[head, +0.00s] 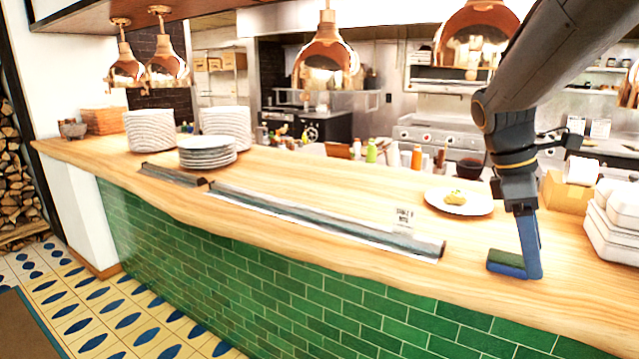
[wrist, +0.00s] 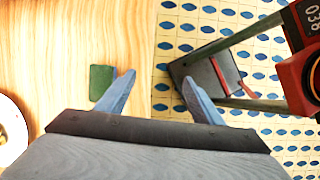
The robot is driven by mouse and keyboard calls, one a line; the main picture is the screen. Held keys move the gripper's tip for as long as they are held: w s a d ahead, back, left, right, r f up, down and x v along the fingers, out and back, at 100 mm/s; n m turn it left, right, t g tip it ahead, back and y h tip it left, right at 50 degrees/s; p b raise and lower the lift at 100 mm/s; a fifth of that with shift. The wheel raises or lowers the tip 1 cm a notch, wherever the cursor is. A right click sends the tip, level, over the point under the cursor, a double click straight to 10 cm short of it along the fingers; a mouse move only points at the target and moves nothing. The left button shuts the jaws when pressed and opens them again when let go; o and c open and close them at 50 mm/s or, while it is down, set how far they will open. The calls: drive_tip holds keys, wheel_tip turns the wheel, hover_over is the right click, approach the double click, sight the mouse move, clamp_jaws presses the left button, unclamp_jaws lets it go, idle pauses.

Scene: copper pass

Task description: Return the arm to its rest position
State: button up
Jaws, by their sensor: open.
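My gripper (head: 534,272) hangs from the arm at the right, at the front edge of the wooden counter. Its two blue fingers (wrist: 158,84) are apart in the wrist view, with nothing between them. The left finger is over the counter and the right one over the tiled floor. A small green and blue block (head: 506,263) is beside the fingers; its green top (wrist: 101,82) shows just left of the left finger in the wrist view. I cannot tell whether they touch.
The counter (head: 330,180) holds a white plate with food (head: 440,201), a long rail strip (head: 320,222), plate stacks (head: 207,158), and white containers (head: 612,215) at right. Copper lamps (head: 328,55) hang above. Open tiled floor (wrist: 190,25) lies before the counter.

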drive_tip(key=s+a+f+m+t+y, duration=0.1)
drive_tip(key=s+a+f+m+y, duration=0.1)
drive_tip(key=a+f+m, duration=0.3)
drive_tip(key=s+a+f+m+t+y, duration=0.1)
drive_tip(key=a+f+m, duration=0.4)
drive_tip(key=a+f, duration=0.6)
drive_tip(key=s+a+t, duration=0.1)
drive_tip(key=s+a, duration=0.1)
drive_tip(key=shift+s+f+m+y, duration=0.2)
drive_tip(key=shift+s+m+y, duration=0.2)
